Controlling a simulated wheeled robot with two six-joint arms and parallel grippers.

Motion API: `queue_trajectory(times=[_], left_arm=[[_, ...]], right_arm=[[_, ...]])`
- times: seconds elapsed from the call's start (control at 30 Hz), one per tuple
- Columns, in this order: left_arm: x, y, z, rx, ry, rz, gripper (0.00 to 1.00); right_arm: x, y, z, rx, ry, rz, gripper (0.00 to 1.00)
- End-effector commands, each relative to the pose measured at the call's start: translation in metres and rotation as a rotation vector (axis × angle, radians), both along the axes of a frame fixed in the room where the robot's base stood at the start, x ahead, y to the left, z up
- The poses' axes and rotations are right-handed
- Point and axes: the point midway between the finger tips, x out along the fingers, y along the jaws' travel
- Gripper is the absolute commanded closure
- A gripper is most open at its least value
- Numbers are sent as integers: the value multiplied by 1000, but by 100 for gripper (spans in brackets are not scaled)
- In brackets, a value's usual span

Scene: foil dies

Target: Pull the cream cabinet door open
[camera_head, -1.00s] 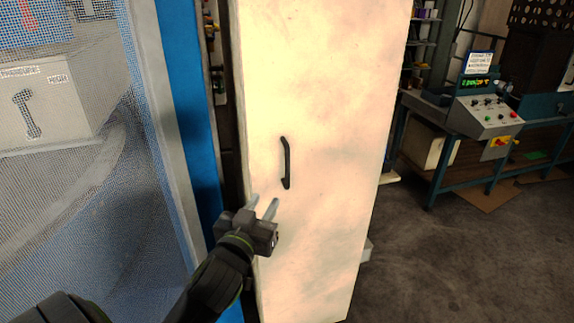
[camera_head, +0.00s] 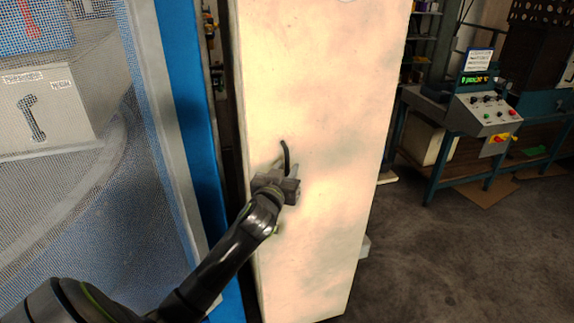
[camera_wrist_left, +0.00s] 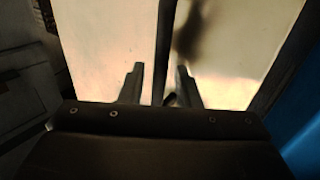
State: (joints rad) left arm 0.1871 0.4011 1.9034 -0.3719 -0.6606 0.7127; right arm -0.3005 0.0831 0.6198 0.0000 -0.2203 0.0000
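The cream cabinet door (camera_head: 330,110) stands upright in the middle of the head view and looks closed. Its dark curved handle (camera_head: 285,150) shows only its upper part; my left gripper hides the rest. My left gripper (camera_head: 287,166) is at the lower half of the handle, in front of the door. In the left wrist view its two fingers (camera_wrist_left: 160,86) are apart, with the dark handle (camera_wrist_left: 164,45) running between them. Clear gaps show on both sides of the handle, so the fingers do not grip it. My right gripper is in neither view.
A blue post (camera_head: 185,130) and a mesh panel (camera_head: 80,180) stand close on the left, beside my left arm. A bench with a control box (camera_head: 488,112) is at the right. The floor (camera_head: 440,265) right of the cabinet is clear.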

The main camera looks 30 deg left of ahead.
Motion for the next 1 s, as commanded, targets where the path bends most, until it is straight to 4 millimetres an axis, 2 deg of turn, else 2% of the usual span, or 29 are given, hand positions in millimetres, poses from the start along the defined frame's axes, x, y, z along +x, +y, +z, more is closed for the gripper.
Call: queue_trajectory(times=[0.2,0.47,0.7,1.0], left_arm=[[10,3,0,0,0,0,70],[10,3,0,0,0,-1,70],[10,3,0,-1,0,-1,100],[10,3,0,-1,0,1,100]], right_arm=[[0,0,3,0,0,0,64],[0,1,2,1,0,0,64],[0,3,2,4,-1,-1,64],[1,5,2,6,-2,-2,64]])
